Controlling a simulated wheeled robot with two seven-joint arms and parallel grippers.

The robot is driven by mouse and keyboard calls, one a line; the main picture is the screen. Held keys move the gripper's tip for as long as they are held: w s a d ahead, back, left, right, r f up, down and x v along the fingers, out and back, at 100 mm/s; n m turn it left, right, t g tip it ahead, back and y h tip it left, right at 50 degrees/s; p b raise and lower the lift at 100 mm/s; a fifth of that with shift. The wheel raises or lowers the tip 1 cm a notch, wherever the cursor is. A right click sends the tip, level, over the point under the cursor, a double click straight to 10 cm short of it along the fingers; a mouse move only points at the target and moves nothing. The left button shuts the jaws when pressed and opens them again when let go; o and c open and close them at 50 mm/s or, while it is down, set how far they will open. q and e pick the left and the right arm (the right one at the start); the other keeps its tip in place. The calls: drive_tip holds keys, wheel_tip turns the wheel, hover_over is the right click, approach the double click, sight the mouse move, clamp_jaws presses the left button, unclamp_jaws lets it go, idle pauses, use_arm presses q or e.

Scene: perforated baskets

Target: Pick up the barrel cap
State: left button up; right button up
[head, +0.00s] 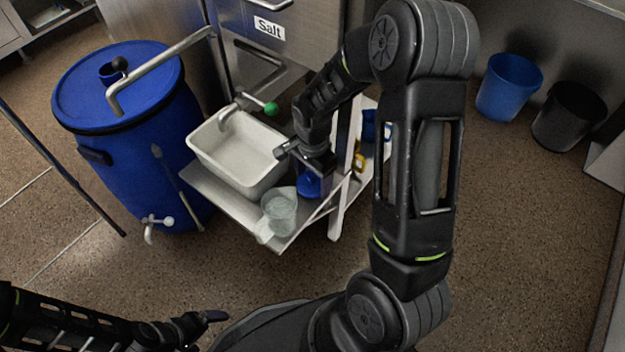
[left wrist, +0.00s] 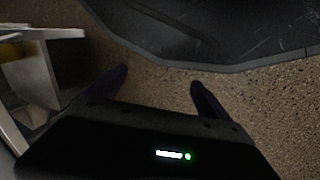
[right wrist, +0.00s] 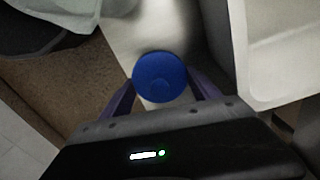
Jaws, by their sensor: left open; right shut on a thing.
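The barrel cap is a round blue cap (right wrist: 160,77) between the fingers of my right gripper (right wrist: 163,92) in the right wrist view. In the head view the blue cap (head: 308,184) shows just under my right gripper (head: 312,170), at the right end of the metal shelf (head: 222,192). My right gripper is shut on it. I cannot tell whether the cap touches the shelf. My left gripper (left wrist: 158,82) is open and empty above the floor; in the head view it is at the bottom left (head: 205,322).
A white basin (head: 205,140) and a clear jug (head: 268,225) stand on the shelf beside my right gripper. A large blue barrel (head: 120,160) with a tap stands at the left. Blue (head: 510,85) and black (head: 570,115) bins stand at the right. The front floor is clear.

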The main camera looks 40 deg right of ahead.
sight(314, 175)
drive_tip(key=shift+r, duration=0.15)
drive_tip(key=shift+s+d+r+p, duration=0.1)
drive_tip(key=shift+s+r+p, duration=0.1)
drive_tip(key=shift+r+p, duration=0.25)
wheel_tip(314, 175, up, 6)
drive_tip(key=shift+p, duration=1.05)
drive_tip(key=s+d+p, duration=0.2)
drive_tip(key=s+p, duration=0.1)
drive_tip(key=s, duration=0.6)
drive_tip(key=s+d+p, duration=0.3)
drive_tip(key=s, duration=0.6)
drive_tip(key=shift+s+d+p, duration=0.3)
drive_tip(key=shift+s, duration=0.1)
drive_tip(key=shift+f, duration=0.1)
